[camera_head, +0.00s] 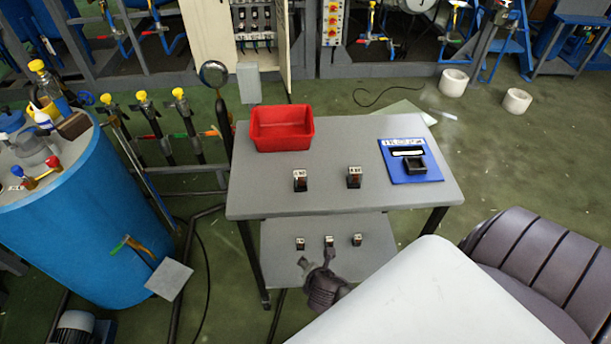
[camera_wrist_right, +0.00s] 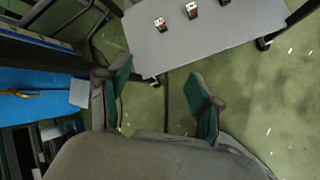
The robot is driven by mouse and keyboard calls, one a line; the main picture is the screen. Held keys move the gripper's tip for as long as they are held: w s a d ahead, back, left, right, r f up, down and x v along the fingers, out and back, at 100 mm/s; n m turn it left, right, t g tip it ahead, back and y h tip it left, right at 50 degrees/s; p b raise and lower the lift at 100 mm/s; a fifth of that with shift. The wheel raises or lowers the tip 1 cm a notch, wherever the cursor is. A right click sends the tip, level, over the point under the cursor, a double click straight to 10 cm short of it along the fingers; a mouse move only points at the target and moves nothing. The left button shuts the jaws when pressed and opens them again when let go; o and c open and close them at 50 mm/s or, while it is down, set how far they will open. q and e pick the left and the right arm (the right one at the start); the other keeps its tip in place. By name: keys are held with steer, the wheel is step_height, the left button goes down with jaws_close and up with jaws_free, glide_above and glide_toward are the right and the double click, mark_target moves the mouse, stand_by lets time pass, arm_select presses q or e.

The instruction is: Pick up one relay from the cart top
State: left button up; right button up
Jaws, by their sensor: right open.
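Two relays stand upright on the grey cart top (camera_head: 330,140): a left relay (camera_head: 300,181) and a right relay (camera_head: 354,178), both dark with pale tops and set apart. My right gripper (camera_head: 318,258) is in front of the cart's lower shelf, below and nearer than the cart top. The right wrist view also shows this gripper (camera_wrist_right: 157,78), its two green-padded fingers spread with nothing between them. My left gripper is in neither view.
A red bin (camera_head: 282,128) and a blue panel with a black socket (camera_head: 410,160) sit on the cart top. Several relays stand on the lower shelf (camera_head: 280,262), including one in the wrist view (camera_wrist_right: 160,24). A blue tank (camera_head: 90,240) stands at left.

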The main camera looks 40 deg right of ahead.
steer(key=w+r+n+t+h, duration=0.1)
steer(key=w+r+n, duration=0.15)
steer(key=r, duration=0.55)
steer(key=w+r+n+t+h, duration=0.1)
steer(key=r+n+t, duration=0.15)
steer(key=r, duration=0.45)
steer(key=n+t+h, duration=0.1)
steer(key=n, duration=0.3)
glide_toward(301, 180)
steer(key=b+x, duration=0.1)
steer(key=x, duration=0.4)
steer(key=shift+w+d+f, duration=0.1)
steer(key=shift+w+d, duration=0.15)
steer(key=shift+x, duration=3.15)
steer(key=shift+a+f, duration=0.1)
steer(key=shift+a, duration=0.1)
jaws_close()
